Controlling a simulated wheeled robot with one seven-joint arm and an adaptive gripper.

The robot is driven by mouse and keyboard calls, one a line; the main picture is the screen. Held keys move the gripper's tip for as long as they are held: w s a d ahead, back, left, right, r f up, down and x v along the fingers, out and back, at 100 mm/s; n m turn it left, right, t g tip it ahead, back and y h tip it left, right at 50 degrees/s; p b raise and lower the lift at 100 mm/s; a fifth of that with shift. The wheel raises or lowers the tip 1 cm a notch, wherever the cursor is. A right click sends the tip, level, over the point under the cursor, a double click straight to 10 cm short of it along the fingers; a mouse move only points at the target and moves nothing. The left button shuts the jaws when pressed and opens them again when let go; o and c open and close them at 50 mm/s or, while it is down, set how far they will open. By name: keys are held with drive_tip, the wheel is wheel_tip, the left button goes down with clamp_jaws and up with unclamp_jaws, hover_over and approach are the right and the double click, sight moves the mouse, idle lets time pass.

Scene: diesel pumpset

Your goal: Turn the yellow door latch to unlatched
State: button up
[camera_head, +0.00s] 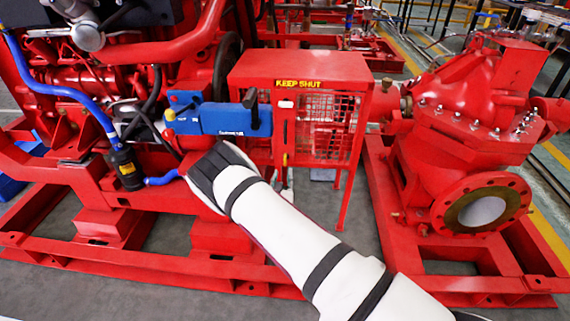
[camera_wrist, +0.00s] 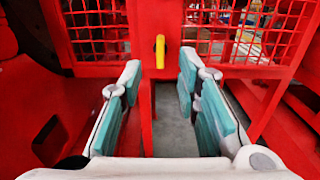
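The yellow door latch (camera_wrist: 160,52) stands upright on the red mesh guard door in the wrist view, near the middle. In the head view, the latch (camera_head: 285,160) is a small yellow spot low on the red guard box (camera_head: 300,68). My gripper (camera_wrist: 160,68) is open, with pale fingers and teal pads apart on both sides of the latch in the picture. No contact with the latch shows, and I cannot tell how far away it is. In the head view, my wrist hides most of the gripper.
A blue box (camera_head: 222,119) sits left of the guard, close above my wrist. A red engine with a blue hose (camera_head: 60,91) stands at left and a red pump (camera_head: 450,130) at right. Red base rails (camera_head: 150,270) run along the grey floor.

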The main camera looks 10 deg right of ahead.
sight(285, 159)
drive_tip(key=b+x, duration=0.3)
drive_tip(key=x, duration=0.6)
drive_tip(key=shift+w, duration=0.15)
clamp_jaws()
